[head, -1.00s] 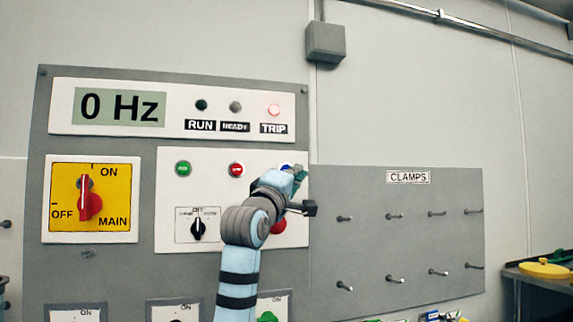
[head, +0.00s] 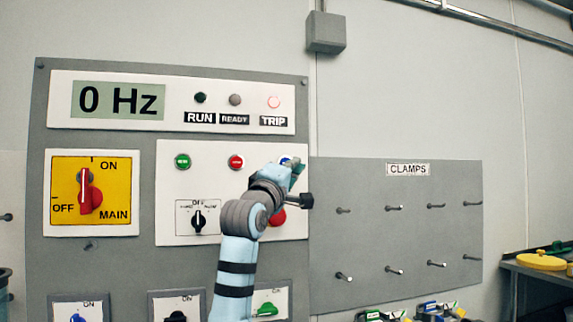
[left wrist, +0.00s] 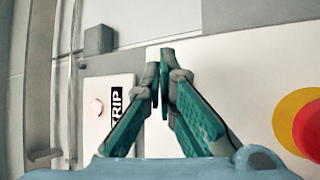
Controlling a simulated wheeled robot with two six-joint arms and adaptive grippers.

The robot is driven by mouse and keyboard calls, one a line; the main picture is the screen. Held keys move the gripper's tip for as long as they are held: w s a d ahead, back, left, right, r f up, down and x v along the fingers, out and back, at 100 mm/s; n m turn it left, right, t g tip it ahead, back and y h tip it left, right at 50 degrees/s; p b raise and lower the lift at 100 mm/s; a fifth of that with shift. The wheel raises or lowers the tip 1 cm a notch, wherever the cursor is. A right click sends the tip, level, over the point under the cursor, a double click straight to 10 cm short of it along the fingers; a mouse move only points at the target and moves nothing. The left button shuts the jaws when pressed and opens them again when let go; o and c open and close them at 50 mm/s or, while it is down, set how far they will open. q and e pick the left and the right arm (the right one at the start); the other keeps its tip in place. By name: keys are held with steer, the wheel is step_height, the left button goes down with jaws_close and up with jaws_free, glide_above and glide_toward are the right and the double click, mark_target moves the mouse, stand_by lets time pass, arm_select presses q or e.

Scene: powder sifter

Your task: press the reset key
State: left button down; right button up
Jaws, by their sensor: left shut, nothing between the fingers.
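The blue reset key (head: 285,161) is on the white control panel, to the right of the red stop button. Only part of it shows past my left gripper (head: 296,168), whose tips are at or very near it. In the left wrist view my left gripper (left wrist: 161,75) is shut and empty, its fingertips close to the white panel. The key is hidden behind the fingers there, and I cannot tell whether they touch it. My right gripper is not in view.
A green button (head: 183,161), the red stop button (head: 236,162) and a selector knob (head: 198,218) share the panel. A large red button (head: 278,217) on yellow (left wrist: 290,112) sits below the key. The TRIP lamp (head: 273,102) is above. Pegs stick out of the clamps board (head: 408,230).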

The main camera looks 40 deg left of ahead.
arm_select(q)
steer(key=shift+a, duration=0.1)
stand_by(0.6)
steer(key=shift+w+a+p, duration=0.25)
steer(key=shift+a+p, duration=0.05)
steer(key=shift+w+a+p, duration=0.2)
steer(key=shift+a+p, duration=0.1)
steer(key=shift+p, duration=0.05)
stand_by(0.6)
stand_by(0.4)
steer(key=shift+s+d+b, duration=0.45)
steer(key=shift+d+b, duration=0.15)
steer(key=shift+b, duration=0.05)
